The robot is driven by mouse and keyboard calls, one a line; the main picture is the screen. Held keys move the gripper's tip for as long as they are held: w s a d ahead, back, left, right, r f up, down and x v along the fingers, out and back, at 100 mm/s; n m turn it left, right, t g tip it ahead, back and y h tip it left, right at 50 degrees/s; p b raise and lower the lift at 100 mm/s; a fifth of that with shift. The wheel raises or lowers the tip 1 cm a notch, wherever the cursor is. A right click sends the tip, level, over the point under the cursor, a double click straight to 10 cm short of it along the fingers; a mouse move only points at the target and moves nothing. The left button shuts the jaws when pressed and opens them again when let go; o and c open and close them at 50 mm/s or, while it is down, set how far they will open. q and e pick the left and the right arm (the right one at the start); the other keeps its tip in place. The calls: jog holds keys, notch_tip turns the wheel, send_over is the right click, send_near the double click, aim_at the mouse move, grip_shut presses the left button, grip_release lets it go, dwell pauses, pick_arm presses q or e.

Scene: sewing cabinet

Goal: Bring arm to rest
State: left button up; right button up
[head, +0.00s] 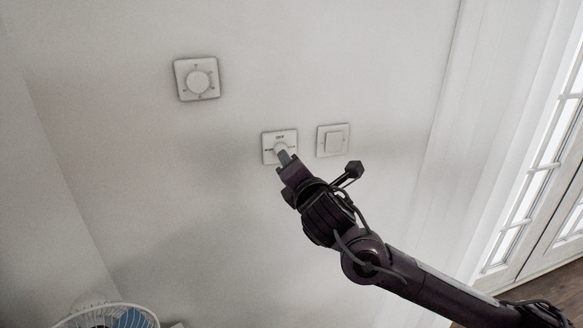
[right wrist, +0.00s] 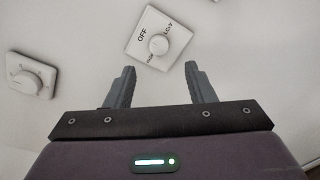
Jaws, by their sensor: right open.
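My right gripper (head: 284,158) reaches up from the lower right in the head view, in front of a white wall plate with a round knob (head: 278,142). In the right wrist view my gripper (right wrist: 160,78) is open, with two grey fingers spread and nothing between them. The knob plate (right wrist: 158,45) shows just beyond the fingertips, with "OFF" printed on it. The knob looks clear of the fingers there, but the exact gap cannot be told. In the head view the gripper hides the lower part of this plate. My left gripper is not in view.
A larger dial plate (head: 197,78) is up and left on the wall, and a square rocker switch (head: 334,140) is just right of the knob plate. A fan (head: 108,316) stands at the bottom left. A glazed door (head: 545,190) is at the right.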

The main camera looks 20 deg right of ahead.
dwell(0.3)
jog(key=w+d+f+m+g, duration=0.1)
jog(key=d+f+m, duration=0.1)
jog(key=f, duration=0.7)
jog(key=w+d+f+m+g+h, duration=0.1)
jog(key=w+d+f+m+g, duration=0.15)
jog(key=f, duration=0.65)
jog(key=d+f+m+g, duration=0.1)
jog(key=d+f+m, duration=0.15)
jog(key=f, duration=0.65)
jog(key=s+d+f+m+g, duration=0.1)
jog(key=s+f+m+g, duration=0.3)
jog(key=f, duration=0.7)
jog(key=s+d+f+m, duration=0.2)
jog(key=s+f, duration=0.4)
jog(key=f, duration=0.6)
jog(key=s+a+f+m+g+y, duration=0.1)
jog(key=s+a+f+m+g, duration=0.15)
jog(key=s+f, duration=1.05)
jog(key=s+a+f+m+g, duration=0.1)
jog(key=s+f+m+g, duration=0.25)
jog(key=s+f, duration=0.95)
jog(key=s+a+m+g, duration=0.1)
jog(key=s+a+m, duration=0.2)
jog(key=s, duration=1.6)
jog(key=shift+s+a+f+y, duration=0.15)
jog(key=shift+a+y, duration=0.05)
jog(key=shift+y, duration=0.2)
jog(key=shift+g, duration=0.25)
